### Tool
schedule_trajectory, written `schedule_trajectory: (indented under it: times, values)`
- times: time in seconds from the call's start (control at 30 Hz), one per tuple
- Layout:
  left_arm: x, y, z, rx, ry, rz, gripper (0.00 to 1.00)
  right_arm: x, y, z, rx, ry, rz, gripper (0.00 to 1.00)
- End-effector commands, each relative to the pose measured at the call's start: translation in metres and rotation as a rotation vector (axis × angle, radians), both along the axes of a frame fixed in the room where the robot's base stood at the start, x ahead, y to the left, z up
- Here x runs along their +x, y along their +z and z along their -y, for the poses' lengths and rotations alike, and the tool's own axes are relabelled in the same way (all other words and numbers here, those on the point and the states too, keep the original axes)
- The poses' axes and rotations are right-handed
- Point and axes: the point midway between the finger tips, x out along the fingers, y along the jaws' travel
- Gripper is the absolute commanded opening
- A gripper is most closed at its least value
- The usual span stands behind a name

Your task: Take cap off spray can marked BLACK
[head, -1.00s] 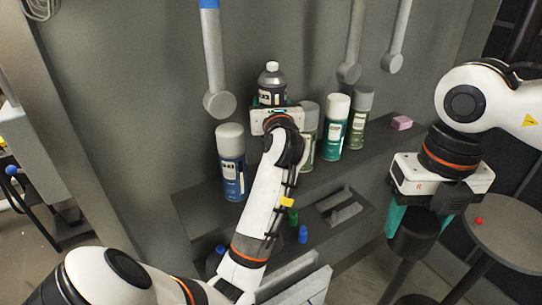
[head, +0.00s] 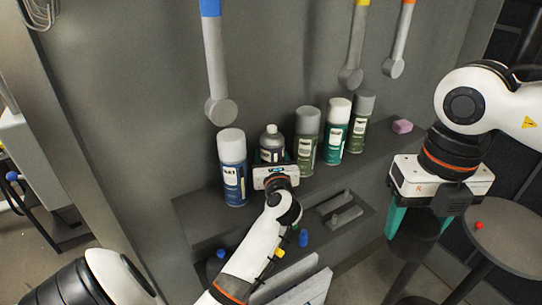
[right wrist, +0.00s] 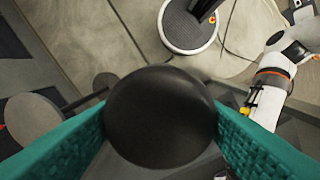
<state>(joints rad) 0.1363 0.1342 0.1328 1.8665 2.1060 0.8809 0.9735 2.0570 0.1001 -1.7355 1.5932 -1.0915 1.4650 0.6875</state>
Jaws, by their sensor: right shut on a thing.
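A dark-labelled can with a silver shoulder and a small grey top (head: 271,142) stands upright at the shelf, between a blue can (head: 232,165) and green cans. My left gripper (head: 276,171) is directly in front of it and hides its lower part. My right gripper (head: 416,218) is at the right, away from the shelf, with teal fingers shut on a dark round-ended thing (right wrist: 160,117). I cannot tell whether this is a can or a cap. No BLACK marking is readable.
A green can with a grey cap (head: 307,145), a teal can with a white cap (head: 336,130) and another green can (head: 361,125) stand to the right. A pink block (head: 402,126) lies beyond them. A round grey table (head: 510,235) is at the right. Tools hang above.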

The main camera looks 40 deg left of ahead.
Motion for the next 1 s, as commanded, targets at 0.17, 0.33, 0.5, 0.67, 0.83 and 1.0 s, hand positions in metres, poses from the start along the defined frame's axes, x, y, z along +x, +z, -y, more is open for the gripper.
schedule_trajectory:
  times: [0.17,0.33,0.5,0.67,0.83,1.0]
  values:
    - [0.0,0.0,0.0,0.002,0.0,0.003,0.12,0.0,-0.001,0.0,0.0,0.0,0.0,0.31]
    - [0.0,-0.003,0.0,0.0,0.0,0.0,0.72,0.0,-0.002,0.0,0.0,0.0,0.0,0.31]
    - [0.0,-0.003,0.0,0.0,0.0,0.0,0.81,0.0,-0.002,0.0,0.0,0.0,0.0,0.31]
    - [0.0,-0.002,0.0,0.0,0.0,0.0,0.81,0.0,-0.001,0.0,0.0,0.0,0.0,0.31]
    - [-0.007,-0.002,0.009,-0.003,-0.001,0.0,0.81,0.0,-0.005,0.0,0.0,0.0,0.0,0.31]
    - [-0.029,-0.004,0.036,-0.005,-0.002,0.001,0.81,0.0,-0.015,0.0,0.0,0.0,0.0,0.31]
